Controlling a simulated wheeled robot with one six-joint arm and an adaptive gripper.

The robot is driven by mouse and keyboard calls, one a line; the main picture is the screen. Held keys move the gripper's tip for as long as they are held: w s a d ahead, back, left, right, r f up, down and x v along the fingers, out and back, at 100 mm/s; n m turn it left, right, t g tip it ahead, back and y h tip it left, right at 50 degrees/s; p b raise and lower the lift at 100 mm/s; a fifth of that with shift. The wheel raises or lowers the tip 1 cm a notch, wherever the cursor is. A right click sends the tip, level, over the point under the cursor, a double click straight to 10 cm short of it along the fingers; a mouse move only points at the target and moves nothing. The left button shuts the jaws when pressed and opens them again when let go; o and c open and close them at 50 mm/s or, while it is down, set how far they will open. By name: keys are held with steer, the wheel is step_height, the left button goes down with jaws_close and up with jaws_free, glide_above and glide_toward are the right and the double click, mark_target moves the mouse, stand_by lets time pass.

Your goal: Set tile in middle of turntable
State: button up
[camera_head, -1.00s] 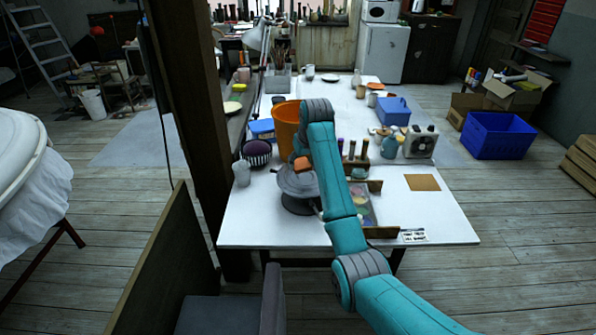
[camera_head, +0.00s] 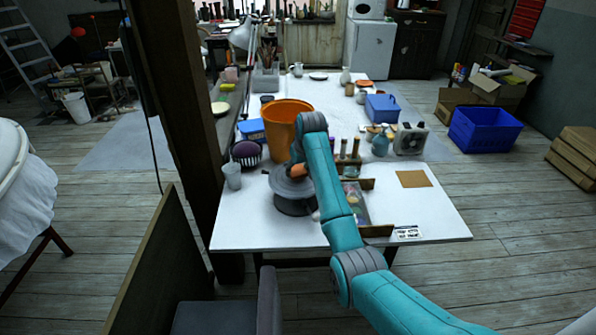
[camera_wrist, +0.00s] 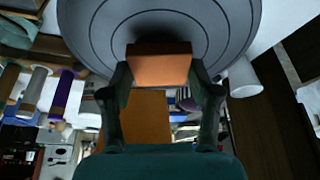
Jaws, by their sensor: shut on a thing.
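The tile (camera_head: 297,170) is a small orange-brown slab. My gripper (camera_wrist: 160,74) is shut on it, with one finger at each side, as the wrist view shows. The turntable (camera_head: 292,188) is a grey round disc on a dark base near the table's left front. In the wrist view its ringed top (camera_wrist: 90,30) fills the upper part, and the tile (camera_wrist: 158,64) overlaps its inner rings. The tile is over or on the disc; I cannot tell whether it touches. My arm hides part of the disc in the head view.
An orange bucket (camera_head: 284,122) stands just behind the turntable. A pale cup (camera_head: 232,176) and a dark purple ball in a striped bowl (camera_head: 247,153) are to the left. A wooden rack and a clear box (camera_head: 357,204) lie to the right. The right front tabletop is mostly clear.

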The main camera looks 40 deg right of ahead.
steer(key=shift+f, duration=0.45)
steer(key=shift+f, duration=0.1)
steer(key=o, duration=1.2)
steer(key=v, duration=1.2)
steer(key=shift+s, duration=0.15)
